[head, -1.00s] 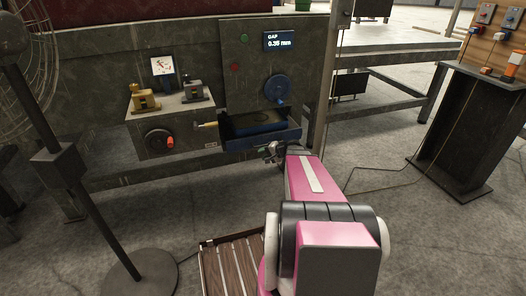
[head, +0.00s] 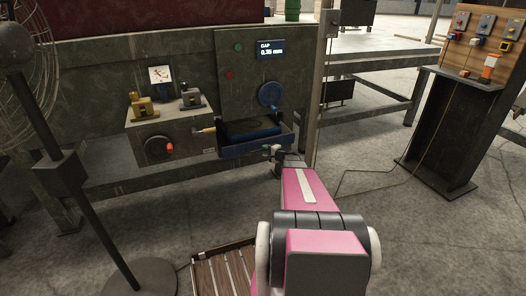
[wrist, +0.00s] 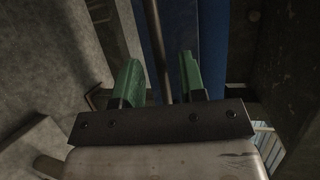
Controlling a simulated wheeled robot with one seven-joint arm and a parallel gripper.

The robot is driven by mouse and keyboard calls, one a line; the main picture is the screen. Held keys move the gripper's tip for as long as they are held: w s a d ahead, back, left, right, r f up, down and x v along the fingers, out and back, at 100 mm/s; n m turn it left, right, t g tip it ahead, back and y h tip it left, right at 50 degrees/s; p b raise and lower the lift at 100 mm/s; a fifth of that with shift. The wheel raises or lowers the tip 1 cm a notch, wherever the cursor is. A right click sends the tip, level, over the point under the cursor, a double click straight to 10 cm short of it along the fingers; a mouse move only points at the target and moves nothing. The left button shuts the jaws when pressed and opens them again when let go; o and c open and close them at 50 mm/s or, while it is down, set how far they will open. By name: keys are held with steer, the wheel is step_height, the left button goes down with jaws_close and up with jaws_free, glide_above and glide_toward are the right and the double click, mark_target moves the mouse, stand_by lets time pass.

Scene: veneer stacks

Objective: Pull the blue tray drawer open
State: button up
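The blue tray drawer (head: 240,151) sits low in the grey machine, under the dial panel, and its inside shows from above. My gripper (head: 273,151) is at the right part of its front face. In the wrist view the blue drawer front (wrist: 184,25) fills the top middle. A thin metal bar (wrist: 160,45), which looks like the drawer's handle, runs between the two green fingers of my gripper (wrist: 160,78). The fingers are apart, with a gap on each side of the bar. The handle is hidden in the head view.
A box with a black knob (head: 159,148) and two small clamps stands left of the drawer. A wooden-handled tool (head: 204,131) lies by the tray's left edge. A post (head: 321,90) rises close on the right. A slatted wooden pallet (head: 220,272) lies on the floor in front.

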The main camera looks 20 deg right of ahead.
steer(key=shift+x, duration=1.4)
